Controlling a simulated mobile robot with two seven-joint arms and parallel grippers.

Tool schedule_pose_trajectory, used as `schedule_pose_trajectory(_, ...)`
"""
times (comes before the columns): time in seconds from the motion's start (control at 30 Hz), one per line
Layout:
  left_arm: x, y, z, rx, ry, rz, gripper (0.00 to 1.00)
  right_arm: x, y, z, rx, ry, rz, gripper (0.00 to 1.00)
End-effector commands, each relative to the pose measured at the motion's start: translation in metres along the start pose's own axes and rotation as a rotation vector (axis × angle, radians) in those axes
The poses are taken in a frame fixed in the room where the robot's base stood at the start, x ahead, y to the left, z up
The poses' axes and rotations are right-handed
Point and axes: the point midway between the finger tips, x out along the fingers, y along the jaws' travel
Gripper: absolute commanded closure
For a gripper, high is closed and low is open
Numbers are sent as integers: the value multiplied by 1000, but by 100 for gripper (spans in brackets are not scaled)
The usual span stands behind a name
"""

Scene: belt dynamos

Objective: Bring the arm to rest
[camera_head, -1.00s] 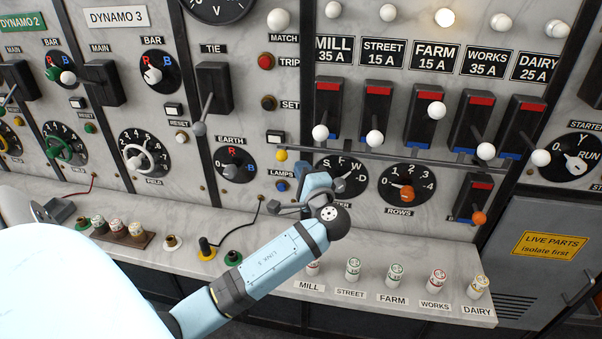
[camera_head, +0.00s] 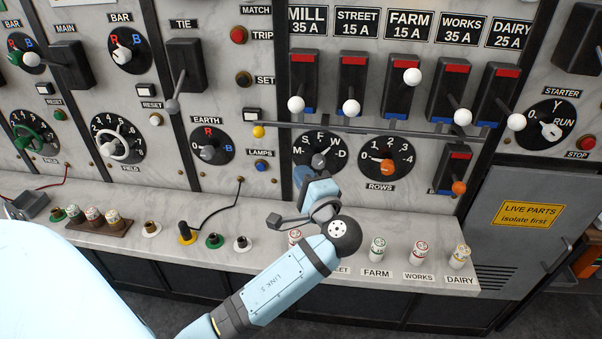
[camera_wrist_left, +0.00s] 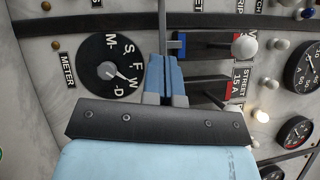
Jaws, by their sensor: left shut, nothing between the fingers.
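My left arm (camera_head: 280,282) comes in from the lower left, over the shelf in front of the switchboard. My left gripper (camera_head: 302,176) is just below the METER dial (camera_head: 319,153) in the picture. In the left wrist view my left gripper (camera_wrist_left: 165,75) has its two blue fingers together with nothing between them. Whether the fingertips touch the panel cannot be told. My right gripper is not in view.
Switches with white knobs (camera_head: 412,77) and a long rail (camera_head: 370,129) stand out from the panel. Labelled fuses (camera_head: 377,250) stand on the shelf (camera_head: 240,262) near my wrist; some are partly hidden. A grey cabinet (camera_head: 525,225) is at the right.

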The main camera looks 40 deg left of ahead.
Motion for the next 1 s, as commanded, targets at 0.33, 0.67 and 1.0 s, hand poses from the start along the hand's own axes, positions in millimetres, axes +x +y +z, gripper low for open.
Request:
schedule_pose_trajectory(0.33,0,0,0,0,2,1,100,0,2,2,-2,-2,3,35)
schedule_pose_trajectory(0.67,-57,124,-22,-108,446,356,100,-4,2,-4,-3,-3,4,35)
schedule_pose_trajectory(1.0,-225,253,33,-737,769,1199,100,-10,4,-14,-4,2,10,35)
